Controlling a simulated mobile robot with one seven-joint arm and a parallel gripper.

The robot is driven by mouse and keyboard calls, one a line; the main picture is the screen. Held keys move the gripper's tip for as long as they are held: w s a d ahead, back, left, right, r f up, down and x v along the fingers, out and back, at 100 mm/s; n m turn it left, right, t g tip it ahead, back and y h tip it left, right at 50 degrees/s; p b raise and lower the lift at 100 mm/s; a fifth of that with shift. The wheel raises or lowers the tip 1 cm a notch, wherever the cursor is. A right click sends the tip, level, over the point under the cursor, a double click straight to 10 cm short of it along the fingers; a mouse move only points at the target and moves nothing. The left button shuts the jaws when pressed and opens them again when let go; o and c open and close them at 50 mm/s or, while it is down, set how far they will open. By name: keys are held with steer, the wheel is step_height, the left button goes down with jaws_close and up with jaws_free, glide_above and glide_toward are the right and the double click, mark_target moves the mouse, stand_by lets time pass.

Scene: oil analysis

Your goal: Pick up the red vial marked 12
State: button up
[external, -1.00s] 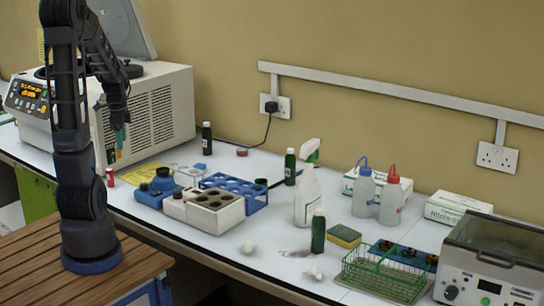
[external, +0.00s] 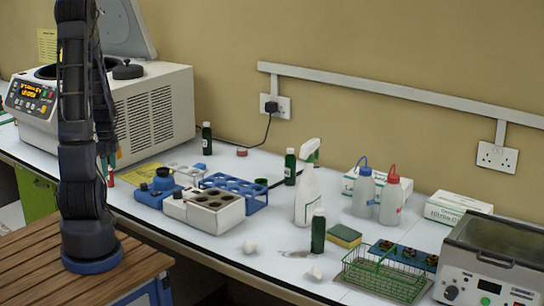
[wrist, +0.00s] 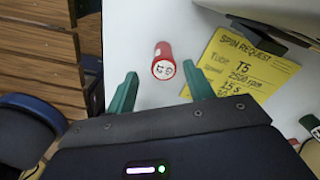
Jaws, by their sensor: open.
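The red vial (wrist: 163,52) shows in the wrist view with a white round end whose dark marking looks like an upside-down 12. It lies between and just beyond the tips of my gripper (wrist: 160,72), whose two green fingers are apart with nothing held. In the external view the vial (external: 111,179) is near the bench's front edge, left of the yellow note. My gripper (external: 107,160) is right above it there, partly hidden behind my arm.
The yellow spin request note (wrist: 240,62) lies right of the vial. A white centrifuge (external: 150,105) stands behind. The blue holder (external: 152,197) and white block (external: 215,212) are to the right. A slatted wooden surface (wrist: 40,50) is left, past the bench edge.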

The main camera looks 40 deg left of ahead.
mark_target(111, 178)
steer(key=shift+w+a+f, duration=0.1)
steer(key=shift+a+f, duration=0.05)
steer(key=shift+f, duration=1.2)
steer(key=shift+w+a+f, duration=0.1)
steer(key=shift+f, duration=1.25)
steer(key=c, duration=1)
